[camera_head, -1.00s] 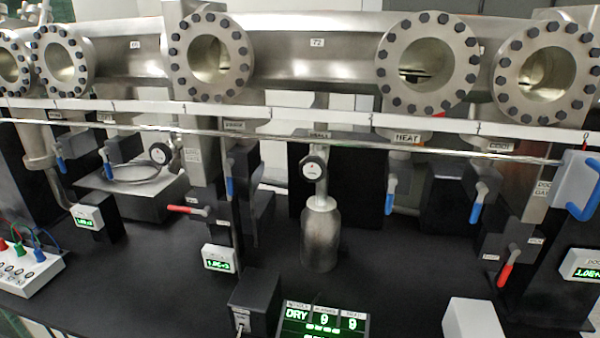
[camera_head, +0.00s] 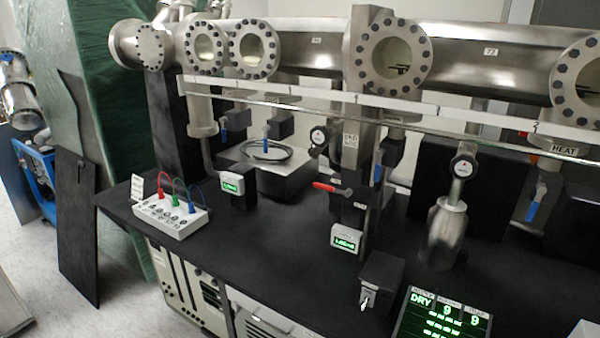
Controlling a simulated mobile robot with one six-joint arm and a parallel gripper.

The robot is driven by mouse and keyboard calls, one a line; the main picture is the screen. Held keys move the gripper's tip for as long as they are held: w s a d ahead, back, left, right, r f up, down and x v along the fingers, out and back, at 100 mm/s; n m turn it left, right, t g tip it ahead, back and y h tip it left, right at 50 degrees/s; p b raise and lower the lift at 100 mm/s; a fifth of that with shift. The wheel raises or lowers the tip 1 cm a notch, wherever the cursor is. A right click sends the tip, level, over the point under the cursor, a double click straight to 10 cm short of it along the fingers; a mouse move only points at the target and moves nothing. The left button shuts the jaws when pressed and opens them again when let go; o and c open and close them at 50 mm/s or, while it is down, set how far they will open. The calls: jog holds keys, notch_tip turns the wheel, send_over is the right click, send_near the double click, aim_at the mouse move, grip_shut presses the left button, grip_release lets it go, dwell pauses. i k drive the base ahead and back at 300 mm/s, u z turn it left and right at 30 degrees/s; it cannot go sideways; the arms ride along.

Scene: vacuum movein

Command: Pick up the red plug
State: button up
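The red plug (camera_head: 161,187) stands in the back row of a white socket box (camera_head: 172,216) at the left end of the black bench. A green plug (camera_head: 175,195) and a blue plug (camera_head: 193,205) stand to its right in the same box. A thin coloured cable rises from each plug and curves over. Several dark round sockets show on the box's sloped front. My gripper is not in view.
A small white label card (camera_head: 137,187) stands left of the box. A red-handled valve (camera_head: 325,187), a green display (camera_head: 345,239) and a grey bottle (camera_head: 446,232) stand further right. A dark panel (camera_head: 77,220) leans on the left.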

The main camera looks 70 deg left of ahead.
aim_at(160, 192)
jog(key=u, duration=2.55)
jog(key=k, duration=0.5)
jog(key=u, duration=0.85)
jog(key=k, duration=0.7)
jog(key=z, duration=0.2)
jog(key=i, duration=1)
jog(key=u, duration=0.05)
